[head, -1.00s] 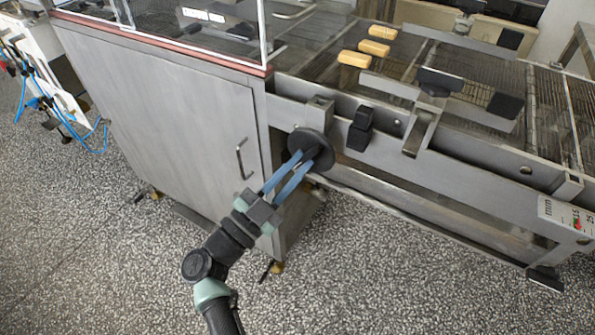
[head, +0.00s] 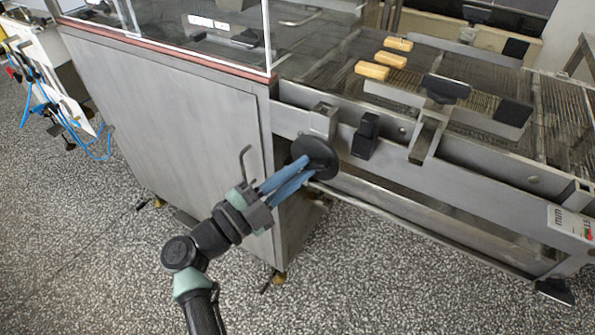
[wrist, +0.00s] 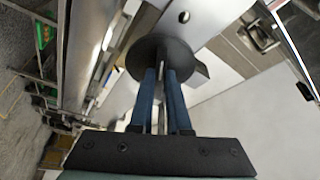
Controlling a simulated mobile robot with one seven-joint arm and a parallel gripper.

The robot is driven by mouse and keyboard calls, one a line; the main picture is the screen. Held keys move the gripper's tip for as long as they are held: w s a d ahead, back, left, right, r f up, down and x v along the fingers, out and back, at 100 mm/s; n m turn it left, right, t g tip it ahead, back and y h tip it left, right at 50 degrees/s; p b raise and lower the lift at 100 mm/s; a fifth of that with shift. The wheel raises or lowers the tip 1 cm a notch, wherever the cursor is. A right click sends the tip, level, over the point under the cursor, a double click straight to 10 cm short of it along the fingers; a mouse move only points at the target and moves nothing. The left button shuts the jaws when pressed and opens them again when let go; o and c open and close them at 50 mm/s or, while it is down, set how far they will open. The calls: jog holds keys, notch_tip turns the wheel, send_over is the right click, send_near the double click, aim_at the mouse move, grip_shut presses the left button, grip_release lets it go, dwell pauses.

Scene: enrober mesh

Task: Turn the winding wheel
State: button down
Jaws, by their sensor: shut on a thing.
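The winding wheel (head: 319,152) is a dark round disc on the machine's steel side frame, just right of the cabinet corner. In the wrist view the wheel (wrist: 150,52) is straight ahead. My gripper (head: 303,171) reaches it from the lower left, and its blue fingers end at the disc's face. In the wrist view my gripper (wrist: 161,74) has both fingers against the wheel, with a thin pale strip between them. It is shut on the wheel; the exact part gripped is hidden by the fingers.
The steel cabinet (head: 170,130) with a bent handle (head: 245,160) stands close behind my arm. A black knob (head: 366,135) is right of the wheel. Several bars (head: 372,70) lie on the mesh belt (head: 470,110). The speckled floor in front is clear.

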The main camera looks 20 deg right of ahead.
jog(key=shift+f, duration=0.1)
jog(key=c, duration=0.9)
grip_release()
jog(key=shift+a, duration=0.1)
jog(key=v, duration=1.3)
